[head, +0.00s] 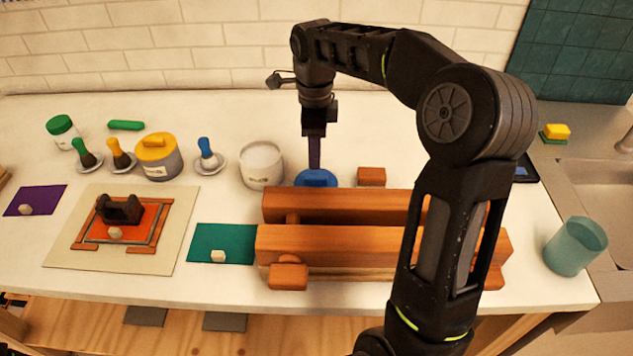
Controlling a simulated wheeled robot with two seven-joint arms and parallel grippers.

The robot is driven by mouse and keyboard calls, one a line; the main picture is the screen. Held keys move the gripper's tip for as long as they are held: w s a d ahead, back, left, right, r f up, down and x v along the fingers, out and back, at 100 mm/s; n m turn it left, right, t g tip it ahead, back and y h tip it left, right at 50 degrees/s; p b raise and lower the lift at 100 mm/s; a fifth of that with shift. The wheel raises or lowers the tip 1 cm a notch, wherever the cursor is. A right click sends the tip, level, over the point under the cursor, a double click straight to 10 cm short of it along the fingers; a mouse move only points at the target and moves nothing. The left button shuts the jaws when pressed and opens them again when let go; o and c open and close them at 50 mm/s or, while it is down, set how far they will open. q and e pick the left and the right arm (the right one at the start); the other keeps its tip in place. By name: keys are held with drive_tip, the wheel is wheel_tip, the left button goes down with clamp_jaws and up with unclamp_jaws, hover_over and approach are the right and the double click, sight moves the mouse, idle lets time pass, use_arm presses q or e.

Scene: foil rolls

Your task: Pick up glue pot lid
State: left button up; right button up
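The blue glue pot lid (316,178) lies flat on the white counter, behind the wooden press and just right of the open white pot (262,166). My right gripper (315,168) points straight down over the lid, its fingertips at or just above the lid's top. The fingers show edge-on as one narrow dark strip, so I cannot tell their opening or any contact. The lid rests on the counter. My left gripper is not in view.
The wooden press (340,240) lies in front of the lid, with a small wood block (371,176) at the lid's right. A yellow-lidded pot (158,158) and brushes on saucers stand left. A teal cup (575,247) stands far right by the sink.

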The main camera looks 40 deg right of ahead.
sight(316, 177)
drive_tip(key=shift+f, duration=1.05)
drive_tip(key=shift+f, duration=0.25)
drive_tip(key=shift+d+f+p, duration=0.15)
drive_tip(key=shift+f+p, duration=0.75)
drive_tip(key=shift+f, duration=1.45)
drive_tip(key=shift+c, duration=0.2)
clamp_jaws()
